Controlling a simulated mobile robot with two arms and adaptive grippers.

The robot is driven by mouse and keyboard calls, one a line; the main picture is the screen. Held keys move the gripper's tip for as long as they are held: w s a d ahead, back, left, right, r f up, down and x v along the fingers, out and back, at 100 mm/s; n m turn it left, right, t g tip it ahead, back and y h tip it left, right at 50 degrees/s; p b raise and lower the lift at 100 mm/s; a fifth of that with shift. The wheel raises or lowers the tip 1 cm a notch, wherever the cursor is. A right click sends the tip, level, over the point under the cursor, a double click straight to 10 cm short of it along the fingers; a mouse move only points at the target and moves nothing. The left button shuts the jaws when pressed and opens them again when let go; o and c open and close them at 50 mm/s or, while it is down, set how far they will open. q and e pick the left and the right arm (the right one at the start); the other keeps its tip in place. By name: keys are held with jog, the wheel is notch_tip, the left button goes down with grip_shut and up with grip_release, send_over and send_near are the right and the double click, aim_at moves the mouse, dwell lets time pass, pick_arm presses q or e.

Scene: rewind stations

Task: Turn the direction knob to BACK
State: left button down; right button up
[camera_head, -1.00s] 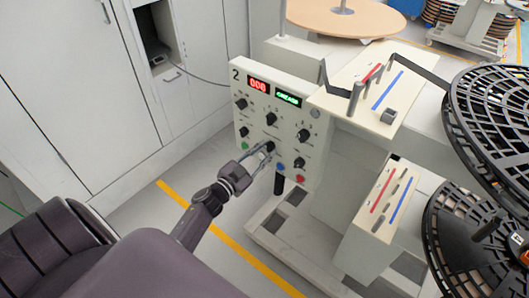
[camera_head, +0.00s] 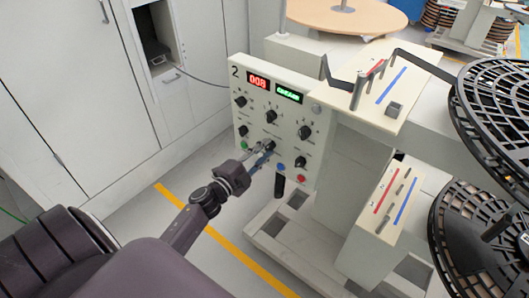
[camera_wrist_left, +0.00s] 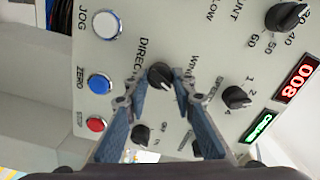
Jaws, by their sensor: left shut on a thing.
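The control panel (camera_head: 270,122) of station 2 stands upright and pale, with black knobs, coloured buttons and two lit displays. The direction knob (camera_wrist_left: 160,75) is black and sits beside the partly covered label starting "DIREC". My left gripper (camera_head: 266,149) reaches the panel's lower middle. In the left wrist view its two fingers (camera_wrist_left: 153,92) stand on either side of the direction knob and are shut on it. The fingers hide parts of the lettering around the knob, so I cannot read its setting. My right gripper is not in view.
A blue button (camera_wrist_left: 99,84), a red button (camera_wrist_left: 96,124) and a white jog button (camera_wrist_left: 106,24) lie close to the fingers. Other knobs, such as the black one (camera_wrist_left: 236,97), are near too. Black reels (camera_head: 490,110) stand at the right. Grey cabinets (camera_head: 75,80) stand at the left.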

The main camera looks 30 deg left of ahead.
pick_arm(q)
jog(key=shift+m, duration=0.4)
jog(key=c, duration=1.6)
grip_release()
jog(key=shift+s, duration=0.1)
jog(key=s, duration=0.8)
jog(key=s+a, duration=0.1)
jog(key=s, duration=0.2)
jog(key=shift+s, duration=0.4)
